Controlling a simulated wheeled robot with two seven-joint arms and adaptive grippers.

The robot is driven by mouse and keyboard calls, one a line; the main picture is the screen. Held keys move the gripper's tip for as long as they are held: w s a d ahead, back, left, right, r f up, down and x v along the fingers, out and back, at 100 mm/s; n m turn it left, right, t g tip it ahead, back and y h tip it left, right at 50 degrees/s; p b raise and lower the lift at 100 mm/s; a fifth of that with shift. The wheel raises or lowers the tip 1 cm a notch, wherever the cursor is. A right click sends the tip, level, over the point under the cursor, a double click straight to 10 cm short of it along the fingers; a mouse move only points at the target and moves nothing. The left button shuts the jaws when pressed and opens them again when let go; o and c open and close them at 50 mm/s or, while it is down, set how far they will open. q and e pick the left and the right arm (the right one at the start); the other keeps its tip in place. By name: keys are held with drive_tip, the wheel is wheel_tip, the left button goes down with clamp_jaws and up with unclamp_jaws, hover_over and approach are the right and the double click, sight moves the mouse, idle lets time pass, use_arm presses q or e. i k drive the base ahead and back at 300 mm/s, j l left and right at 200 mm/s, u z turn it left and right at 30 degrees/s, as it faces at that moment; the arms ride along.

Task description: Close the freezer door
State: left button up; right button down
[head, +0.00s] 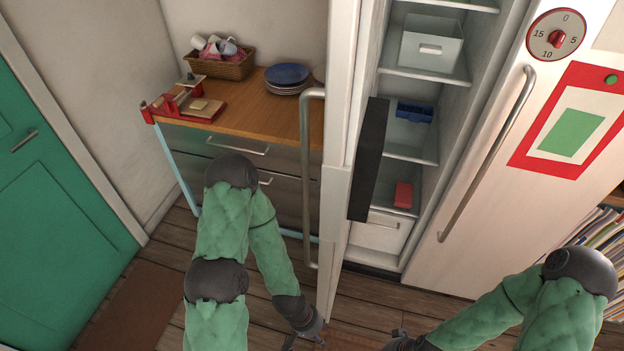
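The freezer door (342,110) stands open and is seen nearly edge-on, swung out toward me. Its long metal handle (305,190) is on the door's left face. The freezer interior (410,180) is exposed to the right of the door. My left gripper (301,339) is low, at the left of the door's lower end; I cannot tell whether it touches the door. My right gripper (393,340) is low, to the right of the door and in front of the freezer. The fingers of both are small and partly cut off or hidden.
Freezer shelves hold a pale bin (431,45), a blue tray (414,111) and a red block (403,195). The closed door with a dial (480,190) is to the right. A wooden-topped cabinet (255,112) with plates and a basket stands left.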

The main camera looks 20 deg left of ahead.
sight(356, 122)
drive_tip(key=i+j+z, duration=0.1)
drive_tip(key=j+z, duration=0.25)
drive_tip(key=j, duration=1.25)
drive_tip(key=k+j+z, duration=0.1)
